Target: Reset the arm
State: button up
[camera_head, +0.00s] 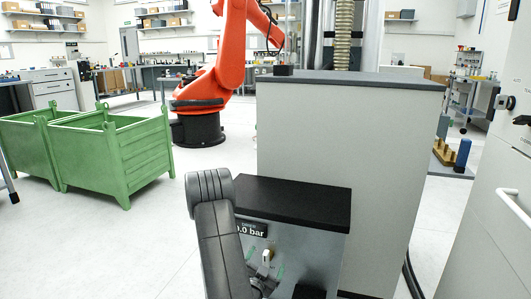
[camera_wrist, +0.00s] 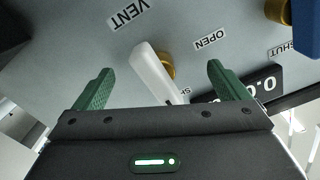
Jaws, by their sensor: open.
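My gripper (camera_wrist: 160,68) is open, with its two green fingers spread in front of a grey panel. A white lever (camera_wrist: 152,72) on a brass-coloured pivot (camera_wrist: 168,66) shows between the fingers, with a visible gap on each side. Labels on the panel read VENT, OPEN and SHUT. In the head view the white lever (camera_head: 267,257) is on the front of a low grey cabinet (camera_head: 315,240).
A display (camera_head: 251,229) reads 0.0 bar; it shows partly in the wrist view (camera_wrist: 262,84). A blue part (camera_wrist: 306,18) is at that view's upper right. A taller grey cabinet (camera_head: 340,150) stands behind the low one. Green bins (camera_head: 140,158) stand left; open floor lies between.

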jog(key=n+p, duration=0.4)
jog(key=shift+r, duration=0.25)
jog(key=shift+f+n+p, duration=0.15)
jog(key=shift+n+p, duration=0.25)
jog(key=shift+s+f, duration=0.1)
jog(key=shift+f, duration=0.05)
